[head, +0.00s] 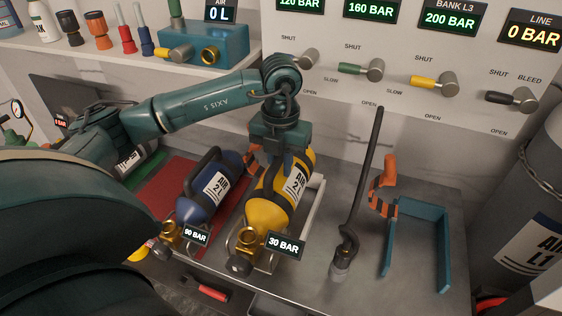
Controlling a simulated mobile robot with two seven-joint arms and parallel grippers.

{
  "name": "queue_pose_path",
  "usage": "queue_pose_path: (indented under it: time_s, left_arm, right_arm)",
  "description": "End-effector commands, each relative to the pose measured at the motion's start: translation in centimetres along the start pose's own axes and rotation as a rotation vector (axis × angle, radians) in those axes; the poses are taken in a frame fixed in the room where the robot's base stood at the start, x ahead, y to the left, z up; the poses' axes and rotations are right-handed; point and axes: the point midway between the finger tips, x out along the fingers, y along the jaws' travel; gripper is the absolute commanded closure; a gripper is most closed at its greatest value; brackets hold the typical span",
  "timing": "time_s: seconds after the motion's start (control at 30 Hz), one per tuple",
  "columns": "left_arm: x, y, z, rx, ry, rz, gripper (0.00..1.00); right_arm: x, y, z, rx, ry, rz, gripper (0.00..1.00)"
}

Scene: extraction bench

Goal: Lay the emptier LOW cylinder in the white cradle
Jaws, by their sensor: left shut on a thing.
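The yellow cylinder (268,213), marked AIR 2 L, has a brass valve at its near end and a tag (284,244) reading 30 BAR. My left gripper (279,165) is shut around its far part from above. The cylinder lies lengthwise over the white cradle (314,207), whose white rail shows along its right side. Whether it rests on the cradle or hangs just above it is hidden. A blue cylinder (196,208) with a black handle lies to the left on a red mat (177,172); its tag (195,235) seems to read 90 BAR. My right gripper is out of view.
A long dark wrench-like tool (362,185) stands right of the cradle. Further right is a teal bracket (418,212) with an orange and black piece (383,187). A valve panel (400,60) is behind; a large grey cylinder (520,210) stands far right.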

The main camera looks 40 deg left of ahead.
Motion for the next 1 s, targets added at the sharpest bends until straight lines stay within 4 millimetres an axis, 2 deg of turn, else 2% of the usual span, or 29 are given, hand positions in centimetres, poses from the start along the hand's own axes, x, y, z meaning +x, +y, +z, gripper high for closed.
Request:
queue_pose_path:
  time_s: [0.03,0.57,1.0]
  left_arm:
    - [-0.5,-0.1,0.1,0.000,-0.008,-0.005,1.00]
    - [-0.5,-0.1,0.2,-0.001,-0.005,-0.014,1.00]
    - [2.4,-0.1,0.2,0.000,-0.005,-0.012,1.00]
  right_arm:
    - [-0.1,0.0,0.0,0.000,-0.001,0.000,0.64]
    - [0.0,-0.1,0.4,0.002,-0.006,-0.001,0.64]
    - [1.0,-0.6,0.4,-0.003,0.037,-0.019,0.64]
